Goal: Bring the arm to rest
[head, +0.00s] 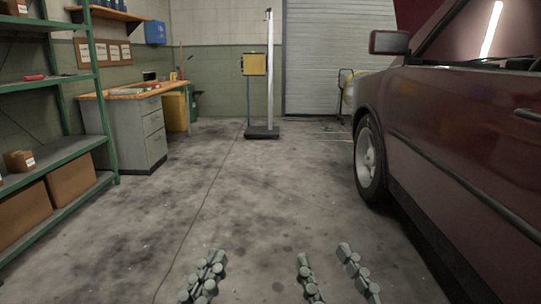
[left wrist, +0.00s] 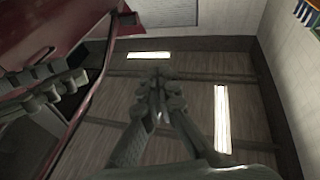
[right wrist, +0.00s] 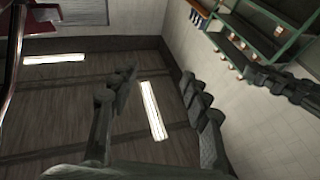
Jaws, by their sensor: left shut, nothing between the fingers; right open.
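My left gripper (head: 214,256) shows at the bottom of the head view, left of centre, pointing up, with its fingers together and nothing between them. In the left wrist view its fingertips (left wrist: 157,76) meet in front of the ceiling. My right gripper (head: 323,252) is at the bottom of the head view, right of centre. Its two fingers are spread apart with an empty gap. The right wrist view also shows the open fingers (right wrist: 158,80) against the ceiling lights. Both grippers are apart from everything around them.
A dark red car (head: 460,140) stands close on the right. A green shelf rack (head: 75,150) with boxes is on the left, with a workbench (head: 140,125) behind it. A grey post (head: 269,80) stands at the back. The concrete floor (head: 250,200) between is clear.

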